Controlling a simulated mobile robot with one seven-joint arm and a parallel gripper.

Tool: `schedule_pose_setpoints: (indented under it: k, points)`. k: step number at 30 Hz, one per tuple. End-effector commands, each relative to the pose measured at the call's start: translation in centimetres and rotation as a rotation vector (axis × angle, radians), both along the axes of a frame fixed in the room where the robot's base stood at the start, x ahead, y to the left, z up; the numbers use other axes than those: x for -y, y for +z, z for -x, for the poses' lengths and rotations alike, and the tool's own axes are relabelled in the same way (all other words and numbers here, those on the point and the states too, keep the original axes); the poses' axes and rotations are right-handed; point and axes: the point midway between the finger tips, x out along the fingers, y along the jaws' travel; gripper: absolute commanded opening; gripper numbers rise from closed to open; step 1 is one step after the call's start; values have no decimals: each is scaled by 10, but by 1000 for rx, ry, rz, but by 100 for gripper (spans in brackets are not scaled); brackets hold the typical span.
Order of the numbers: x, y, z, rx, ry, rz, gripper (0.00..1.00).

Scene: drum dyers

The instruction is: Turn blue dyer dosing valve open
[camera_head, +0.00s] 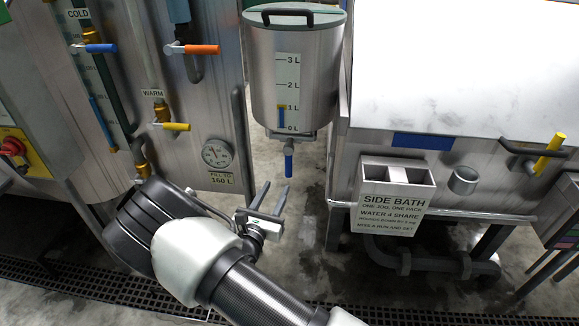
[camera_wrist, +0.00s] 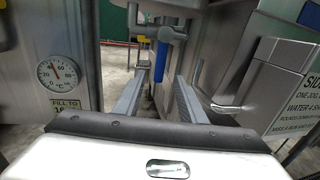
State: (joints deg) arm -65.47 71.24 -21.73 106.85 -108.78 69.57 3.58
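The dosing valve's blue handle (camera_head: 289,160) hangs straight down under the steel dosing tank (camera_head: 265,80), which has a litre scale on its front. In the wrist view the blue handle (camera_wrist: 161,62) also hangs down, beyond the fingers and between them in the picture. My gripper (camera_head: 276,189) is open and empty, with its two fingers apart. It is just below the handle in the head view, and I see no contact. The gripper (camera_wrist: 161,80) also shows in the wrist view with its fingers pointing forward.
A side bath (camera_head: 395,205) with a sign stands at the right, close to the gripper. A steel dyer with a dial gauge (camera_head: 216,154) and blue, orange and yellow valve handles stands at the left. A floor gap lies between them.

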Motion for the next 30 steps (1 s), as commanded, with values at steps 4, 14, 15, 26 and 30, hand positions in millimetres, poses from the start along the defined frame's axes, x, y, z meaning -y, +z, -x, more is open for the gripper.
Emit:
schedule_pose_setpoints:
  k: [4,14,15,26,30]
  points:
    - [9,-1,-33,2,-4,0,37]
    - [25,-1,-98,2,-3,0,37]
    - [25,-1,-103,1,-2,-1,37]
    - [29,0,-122,0,-1,1,37]
    - [29,0,-122,0,-1,1,37]
